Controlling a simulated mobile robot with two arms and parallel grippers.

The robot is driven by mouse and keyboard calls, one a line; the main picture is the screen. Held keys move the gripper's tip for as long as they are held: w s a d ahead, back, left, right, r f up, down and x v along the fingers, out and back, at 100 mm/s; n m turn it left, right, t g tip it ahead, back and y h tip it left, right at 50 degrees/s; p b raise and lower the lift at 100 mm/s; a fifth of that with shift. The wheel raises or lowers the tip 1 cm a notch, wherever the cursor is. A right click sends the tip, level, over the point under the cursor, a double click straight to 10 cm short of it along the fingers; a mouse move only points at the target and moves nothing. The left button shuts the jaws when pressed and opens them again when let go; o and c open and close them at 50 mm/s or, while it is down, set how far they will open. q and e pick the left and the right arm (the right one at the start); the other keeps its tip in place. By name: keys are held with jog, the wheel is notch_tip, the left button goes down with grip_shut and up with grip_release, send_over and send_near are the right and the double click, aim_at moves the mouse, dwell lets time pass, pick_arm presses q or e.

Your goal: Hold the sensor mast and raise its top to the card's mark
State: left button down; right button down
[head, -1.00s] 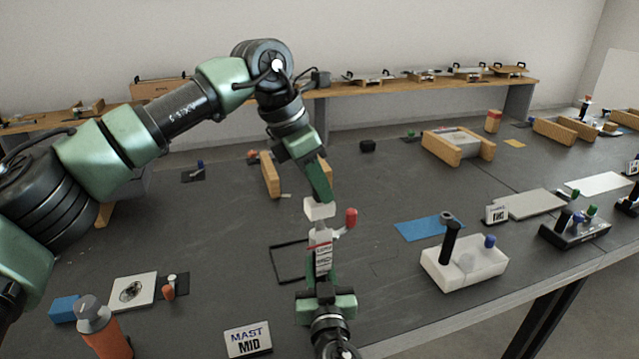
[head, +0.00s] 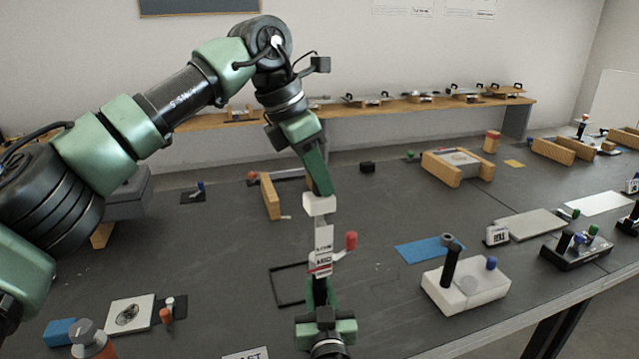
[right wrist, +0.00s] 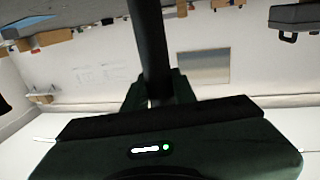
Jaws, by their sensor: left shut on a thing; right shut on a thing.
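The sensor mast (head: 323,243) stands roughly upright near the middle of the head view. It has a white block top (head: 319,205), a pale lettered scale and a red knob (head: 351,240) on its right side. A red line crosses the scale just below small lettering that looks like "MID". My left gripper (head: 319,192) is shut on the white top from above. My right gripper (head: 320,288) is shut on the lower mast. In the right wrist view a dark post (right wrist: 148,50) stands between its fingers. The card (head: 247,353) is mostly cut off at the bottom edge; only "AST" shows.
A black frame outline (head: 285,285) lies left of the mast. A white box with a black post (head: 466,286) stands to the right, near a blue sheet (head: 425,250). Wooden blocks (head: 269,196) stand behind.

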pick_arm(q)
jog(key=c, duration=1.2)
grip_release()
jog(key=shift+r, duration=0.1)
jog(key=shift+c, duration=0.2)
pick_arm(e)
jog(key=shift+f, duration=0.1)
pick_arm(q)
jog(key=v, duration=1.2)
jog(key=shift+s, duration=0.1)
pick_arm(e)
jog(key=c, duration=1.1)
grip_release()
jog(key=shift+o, duration=0.4)
jog(key=o, duration=0.5)
jog(key=shift+s, duration=0.1)
